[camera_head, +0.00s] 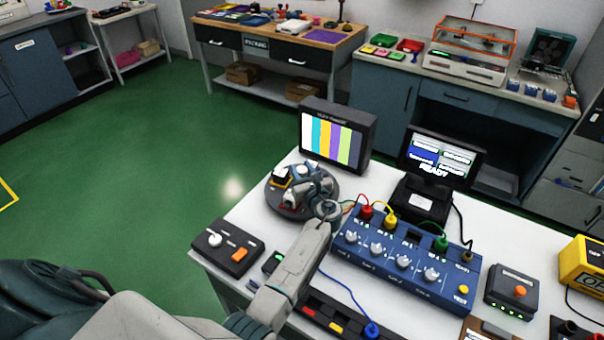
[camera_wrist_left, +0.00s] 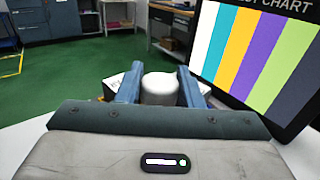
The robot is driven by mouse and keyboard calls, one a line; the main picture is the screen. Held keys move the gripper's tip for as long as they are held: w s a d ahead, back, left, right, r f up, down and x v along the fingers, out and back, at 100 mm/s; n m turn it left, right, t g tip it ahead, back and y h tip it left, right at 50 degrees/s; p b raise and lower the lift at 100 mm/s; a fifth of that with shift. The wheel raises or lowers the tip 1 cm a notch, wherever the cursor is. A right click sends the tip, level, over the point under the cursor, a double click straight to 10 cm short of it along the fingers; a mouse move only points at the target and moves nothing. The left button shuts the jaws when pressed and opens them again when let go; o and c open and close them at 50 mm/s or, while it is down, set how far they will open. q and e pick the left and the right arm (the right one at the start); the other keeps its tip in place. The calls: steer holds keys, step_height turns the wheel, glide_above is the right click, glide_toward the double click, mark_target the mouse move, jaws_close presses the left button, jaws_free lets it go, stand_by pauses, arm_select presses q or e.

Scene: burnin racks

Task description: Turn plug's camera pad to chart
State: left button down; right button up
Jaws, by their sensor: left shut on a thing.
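The test chart, a screen with coloured vertical bars (camera_head: 333,140), stands at the back left of the white table. It also fills the upper right of the left wrist view (camera_wrist_left: 256,60). A round dark turntable (camera_head: 273,200) sits in front of it, bearing a small item with yellow and black parts (camera_head: 281,178). My left gripper (camera_head: 310,178) is over the turntable. In the left wrist view its blue fingers (camera_wrist_left: 160,84) are shut on a white rounded knob (camera_wrist_left: 160,90). The plug and its camera pad cannot be clearly told apart behind the gripper. My right gripper is not in view.
A blue panel (camera_head: 385,269) with knobs and coloured cables lies right of my forearm. A monitor reading READY (camera_head: 440,160) stands behind it. A dark control box (camera_head: 228,250) is at the table's left corner. A black box with an orange button (camera_head: 511,291) is at right.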

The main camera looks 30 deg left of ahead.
arm_select(q)
steer(key=shift+w+n+g+y+b, duration=0.1)
steer(key=shift+n+g+y+b, duration=1.4)
steer(key=shift+g, duration=0.6)
steer(key=shift+r+n+g+b, duration=0.1)
steer(key=shift+n+g+b, duration=0.2)
steer(key=shift+n+g, duration=0.1)
steer(key=c, duration=1)
jaws_free()
